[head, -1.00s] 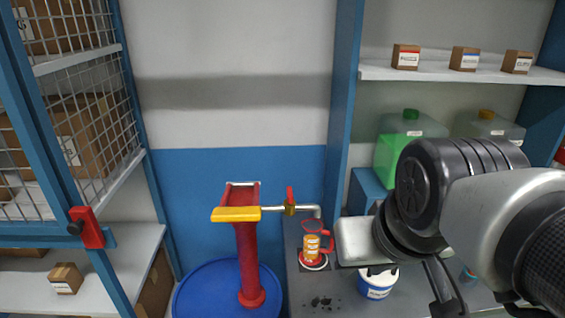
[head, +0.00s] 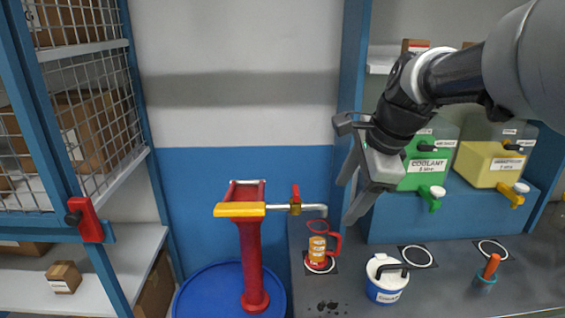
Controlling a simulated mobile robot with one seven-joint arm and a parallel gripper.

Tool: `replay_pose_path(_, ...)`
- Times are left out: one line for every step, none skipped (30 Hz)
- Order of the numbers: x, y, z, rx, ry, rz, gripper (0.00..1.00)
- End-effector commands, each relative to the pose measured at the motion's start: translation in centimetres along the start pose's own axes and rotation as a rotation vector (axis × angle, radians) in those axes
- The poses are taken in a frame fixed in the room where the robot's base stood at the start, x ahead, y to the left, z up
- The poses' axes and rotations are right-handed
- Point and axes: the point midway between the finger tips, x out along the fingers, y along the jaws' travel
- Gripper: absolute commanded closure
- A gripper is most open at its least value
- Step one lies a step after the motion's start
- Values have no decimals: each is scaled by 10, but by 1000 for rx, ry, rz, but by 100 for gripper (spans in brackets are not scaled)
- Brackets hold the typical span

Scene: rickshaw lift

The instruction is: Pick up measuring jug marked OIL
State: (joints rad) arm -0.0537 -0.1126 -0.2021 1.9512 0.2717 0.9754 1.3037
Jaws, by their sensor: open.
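The measuring jug (head: 318,250), holding orange-yellow contents with a red rim and red handle, stands on a round white-ringed spot on the dark grey counter. It is below the outlet of a tap with a red lever (head: 296,196). Its label is too small to read. My gripper (head: 352,200) is open and empty, above and to the right of the jug, with its fingers pointing down and left. It is apart from the jug.
A blue and white tub (head: 386,280) with a dark handle stands right of the jug. A green coolant container (head: 424,168) and a yellow container (head: 490,164) sit on a blue stand. A red pump (head: 252,260) on a blue drum (head: 205,292) stands left.

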Motion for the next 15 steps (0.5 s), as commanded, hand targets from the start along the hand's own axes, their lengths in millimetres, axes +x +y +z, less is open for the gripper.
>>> replay_pose_path(26, -17, -9, 172, -5, 18, 36)
replay_pose_path(36, -27, -13, 279, -7, 24, 36)
replay_pose_path(49, -39, -18, 412, -9, 30, 36)
replay_pose_path(58, -48, -21, 502, -9, 34, 36)
replay_pose_path(66, -55, -25, 586, -9, 37, 36)
replay_pose_path(76, -64, -28, 684, -7, 43, 36)
replay_pose_path(83, -69, -31, 748, -6, 45, 36)
replay_pose_path(89, -73, -33, 805, -3, 48, 36)
replay_pose_path(95, -78, -35, 866, -2, 50, 36)
replay_pose_path(99, -82, -37, 902, -1, 51, 36)
replay_pose_path(101, -84, -38, 931, 0, 51, 36)
replay_pose_path(105, -86, -39, 959, 2, 53, 36)
replay_pose_path(108, -87, -39, 972, 2, 53, 36)
replay_pose_path(111, -87, -39, 981, 2, 54, 36)
replay_pose_path(116, -87, -39, 987, 2, 54, 36)
